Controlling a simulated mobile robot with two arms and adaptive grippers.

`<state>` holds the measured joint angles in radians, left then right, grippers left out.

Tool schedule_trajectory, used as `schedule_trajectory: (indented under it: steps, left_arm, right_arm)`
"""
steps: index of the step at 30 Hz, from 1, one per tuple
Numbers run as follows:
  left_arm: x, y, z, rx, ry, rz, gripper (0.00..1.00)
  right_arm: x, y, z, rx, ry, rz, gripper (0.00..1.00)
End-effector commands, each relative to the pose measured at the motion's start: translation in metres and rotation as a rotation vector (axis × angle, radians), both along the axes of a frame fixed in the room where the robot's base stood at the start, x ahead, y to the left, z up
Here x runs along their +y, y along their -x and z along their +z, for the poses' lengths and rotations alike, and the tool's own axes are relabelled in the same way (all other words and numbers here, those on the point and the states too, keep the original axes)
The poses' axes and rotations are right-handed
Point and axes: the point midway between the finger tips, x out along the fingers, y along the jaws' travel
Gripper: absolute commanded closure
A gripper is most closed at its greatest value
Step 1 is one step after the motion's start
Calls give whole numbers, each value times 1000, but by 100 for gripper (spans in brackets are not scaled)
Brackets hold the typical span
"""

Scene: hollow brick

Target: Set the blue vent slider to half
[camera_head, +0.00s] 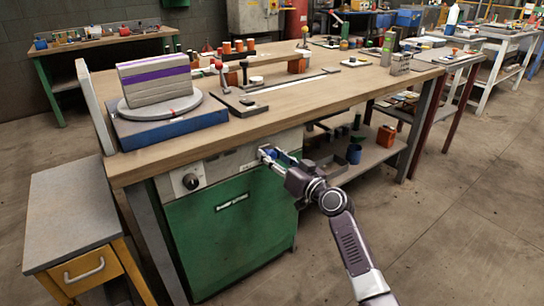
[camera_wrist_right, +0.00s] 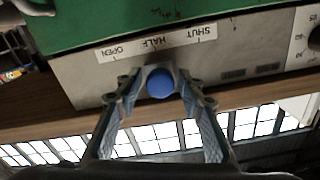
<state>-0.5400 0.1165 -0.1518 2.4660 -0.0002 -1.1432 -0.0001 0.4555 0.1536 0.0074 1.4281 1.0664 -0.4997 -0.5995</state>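The blue vent slider knob (camera_wrist_right: 160,82) sits between the fingertips of my right gripper (camera_wrist_right: 161,80) in the right wrist view. The fingers close in on both sides of the knob and appear to touch it. A label strip (camera_wrist_right: 155,42), upside down in this view, reads OPEN, HALF and SHUT. The knob stands near HALF, slightly toward SHUT. In the head view, my right gripper (camera_head: 274,157) is at the front panel (camera_head: 228,165) under the bench top, largely hiding the knob. My left gripper is not in view.
A dial (camera_head: 190,182) is left of the slider, above a green door (camera_head: 232,235). The wooden bench top (camera_head: 330,95) overhangs the panel. A lower shelf (camera_head: 375,155) with small items is at right. A yellow drawer cabinet (camera_head: 85,270) stands at left.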

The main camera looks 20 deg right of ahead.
Motion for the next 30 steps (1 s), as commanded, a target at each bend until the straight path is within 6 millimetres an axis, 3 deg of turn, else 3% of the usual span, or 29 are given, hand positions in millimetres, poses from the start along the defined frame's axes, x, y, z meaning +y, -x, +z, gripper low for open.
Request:
schedule_trajectory:
  steps: [14,30]
  left_arm:
    - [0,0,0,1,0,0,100]
    - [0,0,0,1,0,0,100]
  right_arm:
    - [-4,10,0,-1,1,-1,59]
    - [-36,96,-1,1,3,1,59]
